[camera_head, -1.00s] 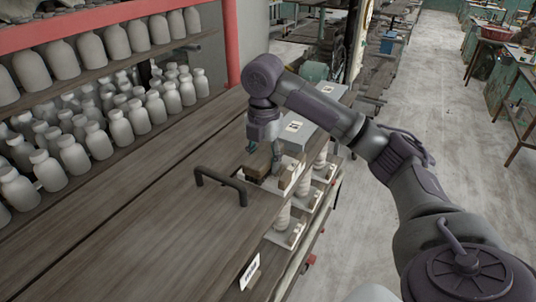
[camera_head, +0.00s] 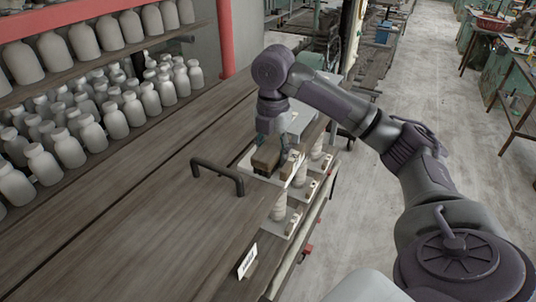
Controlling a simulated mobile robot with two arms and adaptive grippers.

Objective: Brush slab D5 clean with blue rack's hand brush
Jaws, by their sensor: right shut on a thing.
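My right gripper (camera_head: 274,143) points down over a pale tray (camera_head: 244,162) at the far right edge of the dark wooden boards. It is shut on a small brown block-shaped thing, which looks like the hand brush (camera_head: 265,159). The fingers hide part of it, and I cannot tell whether its underside touches the surface below. No slab can be read as D5. The writing on the white label (camera_head: 247,261) at the near board edge is too small to read. My left gripper is not in view.
A black bar handle (camera_head: 219,174) rises from the board left of the gripper. A rack of pale bottles (camera_head: 66,147) stands at left. The floor (camera_head: 400,110) at right is open.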

